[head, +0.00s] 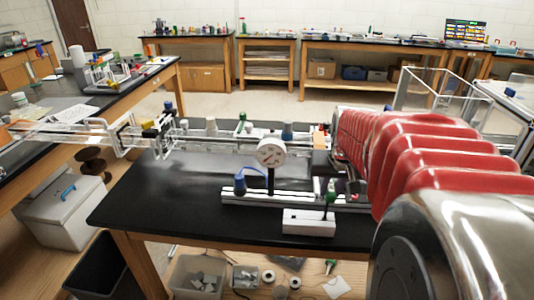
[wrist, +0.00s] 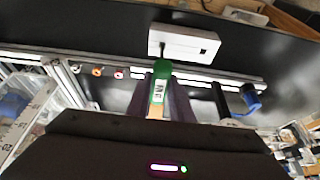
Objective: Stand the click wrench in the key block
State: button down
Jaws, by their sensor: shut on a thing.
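The click wrench has a green handle (head: 331,190) with a thin dark shaft pointing down in the head view. In the wrist view its green cap and white label (wrist: 159,80) show between the dark fingers of my gripper (wrist: 161,98), which is shut on it. The key block is a low white block (head: 308,222) on the black bench; it also shows in the wrist view (wrist: 184,40). The shaft reaches down over the right end of the block in the head view. I cannot tell whether its tip is inside a hole. One small dark hole shows elsewhere on the block.
A metal extrusion rail (head: 243,197) runs just behind the block. A dial gauge (head: 270,154) on a dark post and a blue-topped part (head: 239,184) stand along it. The bench top (head: 150,205) is clear at the left.

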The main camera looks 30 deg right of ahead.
jog(key=shift+f, duration=2.2)
dwell(0.9)
jog(key=c, duration=1.5)
grip_release()
jog(key=v, duration=1.3)
jog(key=shift+s+r, duration=0.15)
jog(key=shift+r, duration=0.2)
